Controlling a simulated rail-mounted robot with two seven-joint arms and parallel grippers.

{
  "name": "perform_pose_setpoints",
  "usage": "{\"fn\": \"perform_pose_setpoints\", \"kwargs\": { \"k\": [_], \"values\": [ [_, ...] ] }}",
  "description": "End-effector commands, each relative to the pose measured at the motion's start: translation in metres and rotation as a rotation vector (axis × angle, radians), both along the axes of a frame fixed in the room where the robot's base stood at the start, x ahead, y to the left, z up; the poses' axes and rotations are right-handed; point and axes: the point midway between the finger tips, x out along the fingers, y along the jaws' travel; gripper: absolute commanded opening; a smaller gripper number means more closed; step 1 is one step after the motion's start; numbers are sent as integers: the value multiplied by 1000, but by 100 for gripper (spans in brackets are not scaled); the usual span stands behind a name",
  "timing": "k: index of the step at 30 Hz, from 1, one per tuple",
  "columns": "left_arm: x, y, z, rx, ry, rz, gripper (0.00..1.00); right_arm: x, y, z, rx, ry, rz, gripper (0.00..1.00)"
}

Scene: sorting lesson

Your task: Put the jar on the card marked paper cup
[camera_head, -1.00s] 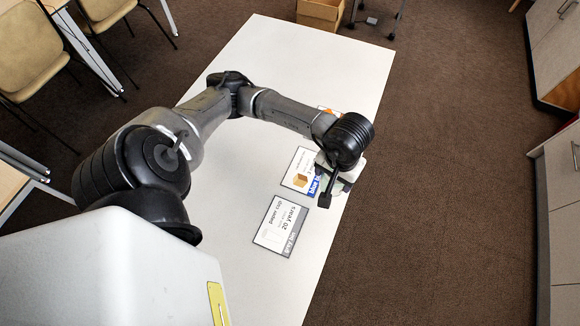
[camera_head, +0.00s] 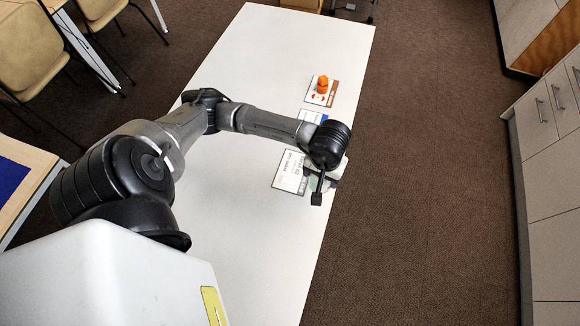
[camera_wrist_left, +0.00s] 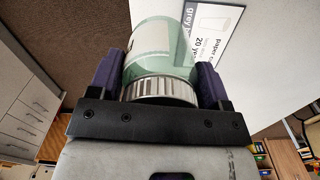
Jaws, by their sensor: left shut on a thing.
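The jar (camera_wrist_left: 150,55) is clear greenish glass with a ribbed lid; in the left wrist view it lies between the two dark fingers of my left gripper (camera_wrist_left: 158,78), which is shut on it. The card marked paper cup (camera_wrist_left: 215,30) has a grey band and a cup drawing, partly hidden behind the jar. In the head view this card (camera_head: 287,172) lies on the table, and my left gripper (camera_head: 323,180) is at its right end, near the table's right edge. My wrist hides most of the jar there. I cannot tell the jar's height above the table.
The white table (camera_head: 240,270) has free room in front and at the far end. A blue-banded card (camera_head: 312,116) lies just beyond. Past it an orange object (camera_head: 322,84) stands on a brown-banded card (camera_head: 332,93). Cabinets (camera_head: 550,150) stand at right.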

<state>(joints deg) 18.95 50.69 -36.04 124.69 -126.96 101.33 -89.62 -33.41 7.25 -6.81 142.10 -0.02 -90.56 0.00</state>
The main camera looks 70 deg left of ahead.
Motion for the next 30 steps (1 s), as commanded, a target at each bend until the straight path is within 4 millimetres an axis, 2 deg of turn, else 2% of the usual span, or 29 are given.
{"fn": "perform_pose_setpoints", "kwargs": {
  "k": [9,15,21,26,30],
  "values": [
    [-20,58,-38,5,7,-14,43,3,4,-3,13,-8,-5,43],
    [-30,88,-57,3,5,-16,43,3,5,-5,15,-6,-6,43],
    [-34,104,-66,2,1,-17,43,2,4,-6,11,-3,-5,43],
    [-34,106,-70,1,1,-17,43,1,2,-6,5,-2,-2,43],
    [-34,105,-82,-2,2,-17,43,1,0,-9,-1,-2,3,43]
  ]
}}
